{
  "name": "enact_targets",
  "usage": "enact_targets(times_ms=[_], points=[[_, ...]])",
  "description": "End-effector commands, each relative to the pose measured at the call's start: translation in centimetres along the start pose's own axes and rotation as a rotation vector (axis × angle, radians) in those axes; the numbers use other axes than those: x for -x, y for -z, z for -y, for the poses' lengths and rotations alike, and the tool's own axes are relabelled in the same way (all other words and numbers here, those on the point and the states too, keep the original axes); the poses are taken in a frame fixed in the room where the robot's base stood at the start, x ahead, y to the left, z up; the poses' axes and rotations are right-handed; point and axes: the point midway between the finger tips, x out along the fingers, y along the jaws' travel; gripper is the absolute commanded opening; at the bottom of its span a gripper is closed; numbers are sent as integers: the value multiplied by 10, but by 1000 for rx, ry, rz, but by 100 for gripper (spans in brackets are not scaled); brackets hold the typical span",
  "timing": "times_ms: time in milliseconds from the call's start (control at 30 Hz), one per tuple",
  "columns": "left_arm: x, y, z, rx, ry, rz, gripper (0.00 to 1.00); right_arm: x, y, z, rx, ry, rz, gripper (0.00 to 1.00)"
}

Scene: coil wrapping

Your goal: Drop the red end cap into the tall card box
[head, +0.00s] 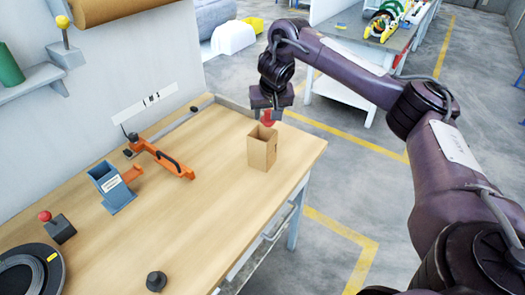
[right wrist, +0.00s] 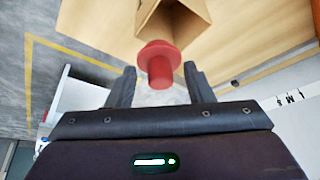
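The red end cap (right wrist: 160,62) hangs at the fingertips of my right gripper (right wrist: 160,78) in the right wrist view, with its wide flange facing away from the camera. The two fingers stand apart, with gaps on both sides of the cap's stem. In the head view the cap (head: 268,118) is just under the right gripper (head: 268,112), above the far side of the tall card box (head: 262,153). The box stands upright with its top open; it also shows in the right wrist view (right wrist: 185,22). My left gripper is not in view.
The wooden table (head: 215,215) holds an orange tool (head: 165,158), a blue-grey holder (head: 112,190), a red-knobbed block (head: 58,228), a black knob (head: 156,281) and a dark coil (head: 30,272). The table's right edge is close to the box. Table space left of the box is clear.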

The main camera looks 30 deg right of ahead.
Motion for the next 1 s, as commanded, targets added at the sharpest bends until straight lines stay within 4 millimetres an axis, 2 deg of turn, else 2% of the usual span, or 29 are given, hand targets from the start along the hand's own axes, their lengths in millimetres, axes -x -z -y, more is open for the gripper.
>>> enact_targets(times_ms=[33,133,433,800,1000], points=[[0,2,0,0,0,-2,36,0,0,0,0,0,0,54],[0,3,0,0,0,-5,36,0,0,0,0,0,0,66],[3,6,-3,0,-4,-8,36,3,1,0,1,0,-1,66],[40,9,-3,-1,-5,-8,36,63,4,0,1,0,-4,66],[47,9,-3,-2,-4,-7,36,78,1,0,1,0,-1,66]])
